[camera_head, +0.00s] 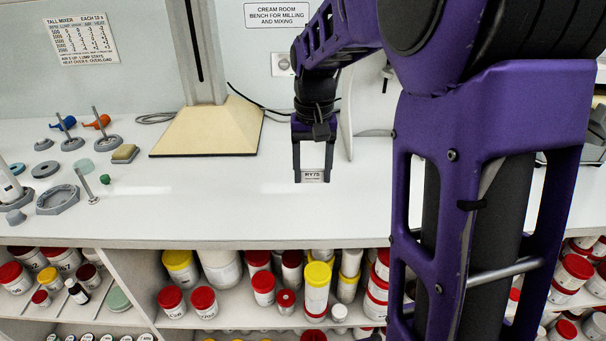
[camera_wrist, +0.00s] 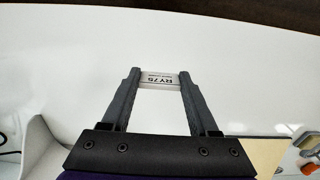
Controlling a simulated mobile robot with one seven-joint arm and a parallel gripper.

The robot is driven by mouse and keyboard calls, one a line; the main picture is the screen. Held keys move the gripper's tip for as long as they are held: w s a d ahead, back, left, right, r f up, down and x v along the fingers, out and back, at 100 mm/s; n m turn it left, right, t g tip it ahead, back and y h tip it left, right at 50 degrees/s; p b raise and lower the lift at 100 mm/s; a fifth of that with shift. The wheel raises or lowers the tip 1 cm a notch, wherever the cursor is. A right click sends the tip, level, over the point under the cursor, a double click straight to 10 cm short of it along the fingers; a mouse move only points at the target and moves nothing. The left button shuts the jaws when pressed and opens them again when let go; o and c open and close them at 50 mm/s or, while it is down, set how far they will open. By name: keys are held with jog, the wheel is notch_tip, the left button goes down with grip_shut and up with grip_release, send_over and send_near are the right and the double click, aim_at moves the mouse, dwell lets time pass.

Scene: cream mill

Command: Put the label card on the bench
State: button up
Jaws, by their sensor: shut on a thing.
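The label card (camera_head: 313,175) is a small pale card with dark lettering that reads "RY75". My gripper (camera_head: 313,172) is shut on it, with the card between the two fingertips. In the wrist view the card (camera_wrist: 159,80) spans the gap between the dark fingers of my gripper (camera_wrist: 160,82), with its lettering upside down. The bench (camera_head: 240,205) has a white top, and the card is over a bare part of it. I cannot tell whether the card touches the bench top or hangs just above it.
A cream mixer base (camera_head: 210,130) with a grey column stands at the back. Metal parts, stirring rods and a grey ring (camera_head: 58,199) lie at the left. Lidded jars (camera_head: 317,285) fill shelves below the front edge. The bench's middle is clear.

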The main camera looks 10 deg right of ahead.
aim_at(312, 215)
notch_tip(312, 215, down, 9)
jog(key=shift+s+r+b, duration=0.1)
jog(key=shift+s+b, duration=0.05)
jog(key=shift+b, duration=0.55)
jog(key=shift+f, duration=0.2)
jog(key=o, duration=1.3)
notch_tip(312, 215, up, 12)
jog(key=p, duration=0.2)
jog(key=shift+r, duration=0.2)
